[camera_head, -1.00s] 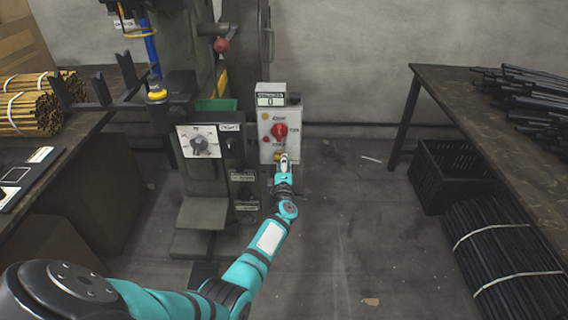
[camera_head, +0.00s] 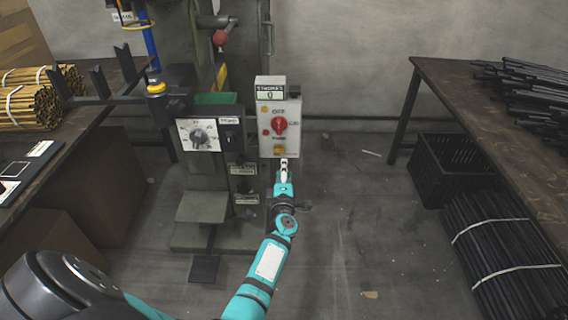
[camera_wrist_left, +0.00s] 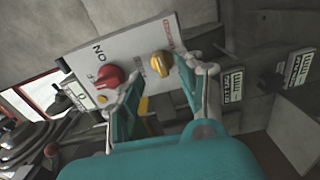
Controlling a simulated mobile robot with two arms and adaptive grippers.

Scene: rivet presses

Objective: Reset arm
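My left gripper (camera_head: 284,163) is in front of the lower part of a white control panel (camera_head: 267,109) on the press. In the left wrist view my left gripper (camera_wrist_left: 161,72) is open and empty, its two fingers apart. The panel's yellow knob (camera_head: 279,151) shows just above the gripper in the head view. In the left wrist view the yellow knob (camera_wrist_left: 160,64) lies beyond the gap between the fingertips, apart from them. A red knob (camera_head: 279,125) sits higher on the panel; it shows left of the yellow knob in the wrist view (camera_wrist_left: 109,77). My right gripper is not in view.
A counter display (camera_head: 269,95) tops the panel. A dial box (camera_head: 199,135) is to its left. A table with yellow rods (camera_head: 28,108) stands left. A table (camera_head: 473,95) with black rods stands right, a black crate (camera_head: 432,172) below it. The floor between is mostly clear.

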